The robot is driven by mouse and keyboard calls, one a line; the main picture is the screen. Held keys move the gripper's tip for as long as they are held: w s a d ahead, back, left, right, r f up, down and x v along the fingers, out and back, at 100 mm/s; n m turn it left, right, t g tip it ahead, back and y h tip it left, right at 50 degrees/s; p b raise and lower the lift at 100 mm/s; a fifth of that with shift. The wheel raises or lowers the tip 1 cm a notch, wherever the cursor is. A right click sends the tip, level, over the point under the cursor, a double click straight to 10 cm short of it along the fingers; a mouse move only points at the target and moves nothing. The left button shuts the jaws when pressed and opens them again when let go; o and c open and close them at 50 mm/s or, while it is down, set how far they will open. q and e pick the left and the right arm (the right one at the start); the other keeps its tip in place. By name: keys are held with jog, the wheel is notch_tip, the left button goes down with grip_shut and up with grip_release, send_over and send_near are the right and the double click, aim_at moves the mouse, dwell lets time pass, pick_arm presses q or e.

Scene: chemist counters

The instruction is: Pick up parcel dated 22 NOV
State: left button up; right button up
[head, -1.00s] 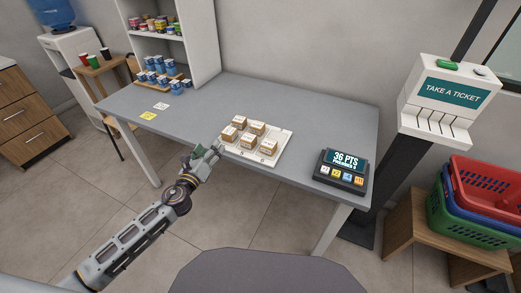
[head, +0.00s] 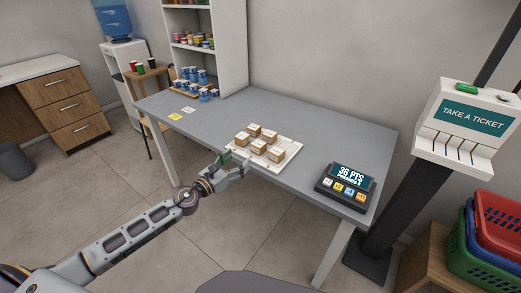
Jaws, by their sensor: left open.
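Several small brown-and-white parcels (head: 259,147) stand on a white tray (head: 291,147) on the grey table. Each has a white label, but the print is too small to read, so I cannot tell which one is dated 22 NOV. My left gripper (head: 222,163) is open and empty at the table's front edge, just left of the tray and the nearest parcels. It appears apart from the parcels. My right gripper is not in view.
A points display (head: 345,183) stands on the table (head: 325,125) at right. Blue-and-white cans (head: 197,80) and yellow (head: 175,116) and white notes lie at left. A ticket dispenser (head: 466,125) and baskets (head: 487,240) stand at far right. The table behind the tray is clear.

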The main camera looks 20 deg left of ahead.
aim_at(251, 157)
pick_arm(q)
jog(key=shift+w, duration=0.1)
jog(key=shift+p+x, duration=0.75)
jog(key=shift+x, duration=3.05)
jog(key=shift+w+d, duration=0.2)
jog(key=shift+w, duration=0.1)
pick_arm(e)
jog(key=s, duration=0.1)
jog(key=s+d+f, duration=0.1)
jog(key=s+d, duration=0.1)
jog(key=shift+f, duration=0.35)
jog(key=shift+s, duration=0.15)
pick_arm(q)
jog(key=shift+w, duration=0.15)
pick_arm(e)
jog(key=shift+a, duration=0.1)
